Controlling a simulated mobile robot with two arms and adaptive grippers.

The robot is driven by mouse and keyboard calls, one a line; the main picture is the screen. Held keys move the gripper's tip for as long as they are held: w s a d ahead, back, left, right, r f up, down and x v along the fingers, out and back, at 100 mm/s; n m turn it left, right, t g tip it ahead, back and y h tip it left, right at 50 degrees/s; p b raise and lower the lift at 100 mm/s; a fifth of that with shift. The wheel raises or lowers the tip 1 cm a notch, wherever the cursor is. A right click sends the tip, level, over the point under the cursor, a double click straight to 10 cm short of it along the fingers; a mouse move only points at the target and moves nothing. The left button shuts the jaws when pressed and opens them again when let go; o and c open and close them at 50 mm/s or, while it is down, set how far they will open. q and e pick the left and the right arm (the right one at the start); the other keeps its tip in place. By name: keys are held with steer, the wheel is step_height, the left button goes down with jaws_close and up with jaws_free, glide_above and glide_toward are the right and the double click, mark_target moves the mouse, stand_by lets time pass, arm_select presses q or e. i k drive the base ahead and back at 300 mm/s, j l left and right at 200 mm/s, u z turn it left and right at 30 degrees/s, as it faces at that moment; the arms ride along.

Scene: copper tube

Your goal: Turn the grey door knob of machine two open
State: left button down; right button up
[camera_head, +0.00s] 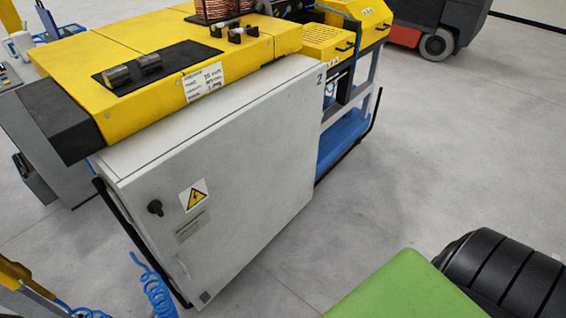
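Machine two (250,140) has a yellow top and a light grey cabinet, with a black "2" near the cabinet's upper right corner. The cabinet's large grey door (255,185) faces me and looks shut. A small dark, nearly black knob (155,208) sits near the door's left edge, left of a yellow warning triangle (194,195). I see no grey knob on this door. Neither of my grippers is in view, and nothing touches the knob.
Blue coiled hoses (155,288) hang at the cabinet's lower left, near a yellow frame (14,274). A black bent rail (350,150) runs low along the machine's right side. A forklift-like vehicle (435,25) stands at the back right. The grey floor (450,165) right of the machine is clear.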

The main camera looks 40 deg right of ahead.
mark_target(204, 298)
steer(key=z, duration=0.9)
steer(key=u, duration=0.8)
steer(key=j, duration=0.35)
steer(key=k+j, duration=0.15)
steer(key=j, duration=0.6)
steer(key=k+z, duration=0.05)
